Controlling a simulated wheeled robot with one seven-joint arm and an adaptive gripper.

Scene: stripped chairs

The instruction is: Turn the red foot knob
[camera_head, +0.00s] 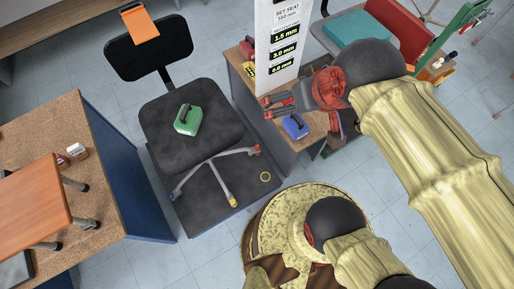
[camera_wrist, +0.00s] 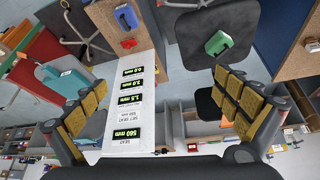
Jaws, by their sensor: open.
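The red foot knob (camera_head: 254,150) is at the end of a leg of the black chair's (camera_head: 165,115) star base, at the right of the base in the head view. A yellow foot knob (camera_head: 231,199) and a pale one (camera_head: 176,194) sit on other legs. My gripper (camera_head: 300,120) is open, above the desk to the upper right of the red knob and apart from it. In the wrist view my gripper's (camera_wrist: 160,82) two padded fingers are wide apart with nothing held. The red knob cannot be made out there.
A green box (camera_head: 187,119) lies on the seat. The chair stands on a dark platform (camera_head: 200,205) with a yellow ring (camera_head: 265,177). A white sign (camera_head: 278,40), a blue item (camera_head: 295,126) and a desk are near my gripper. A wooden bench (camera_head: 100,150) stands left.

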